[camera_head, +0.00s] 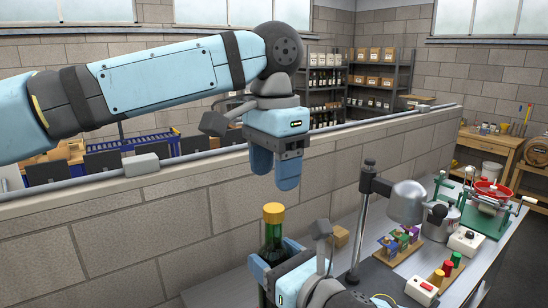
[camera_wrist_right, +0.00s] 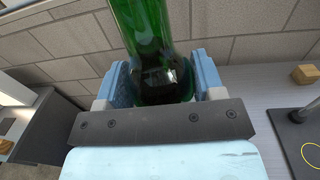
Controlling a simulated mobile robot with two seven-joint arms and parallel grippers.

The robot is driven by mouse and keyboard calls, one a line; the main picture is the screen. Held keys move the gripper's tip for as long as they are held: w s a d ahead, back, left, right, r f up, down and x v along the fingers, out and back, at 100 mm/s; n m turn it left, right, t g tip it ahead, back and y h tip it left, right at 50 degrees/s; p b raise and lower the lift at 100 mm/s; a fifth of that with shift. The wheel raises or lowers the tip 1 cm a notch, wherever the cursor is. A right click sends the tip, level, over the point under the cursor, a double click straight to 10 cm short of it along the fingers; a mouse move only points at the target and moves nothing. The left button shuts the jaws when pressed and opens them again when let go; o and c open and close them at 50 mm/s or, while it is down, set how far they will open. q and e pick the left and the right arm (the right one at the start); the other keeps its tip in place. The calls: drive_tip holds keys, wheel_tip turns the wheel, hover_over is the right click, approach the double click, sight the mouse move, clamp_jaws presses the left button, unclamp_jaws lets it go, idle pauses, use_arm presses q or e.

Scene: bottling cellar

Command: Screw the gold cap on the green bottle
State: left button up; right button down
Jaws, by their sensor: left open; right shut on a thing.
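The green bottle (camera_head: 272,236) stands upright at the near end of the workbench. The gold cap (camera_head: 273,213) sits on top of its neck; I cannot tell how tight it is. My left gripper (camera_head: 275,174) is open and empty, fingers pointing down, a little above the cap and apart from it. My right gripper (camera_head: 276,265) is shut on the bottle's body. In the right wrist view the bottle (camera_wrist_right: 152,50) is between the two blue fingers of my right gripper (camera_wrist_right: 163,82), and the cap is out of frame.
A low block wall (camera_head: 150,240) runs behind the workbench (camera_head: 390,268). Right of the bottle stand a post with a grey metal head (camera_head: 407,203), a rack of coloured blocks (camera_head: 398,245) and a red-buttoned box (camera_head: 422,290). A small wooden block (camera_head: 340,236) lies near the wall.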

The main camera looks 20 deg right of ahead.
sight(274, 207)
use_arm(q)
wheel_tip(274, 207, down, 6)
drive_tip(key=shift+f, duration=0.25)
drive_tip(key=c, duration=1)
drive_tip(key=shift+o, duration=0.2)
drive_tip(key=o, duration=1.1)
drive_tip(key=shift+r, duration=0.1)
wheel_tip(274, 207, up, 12)
drive_tip(key=shift+f, duration=0.1)
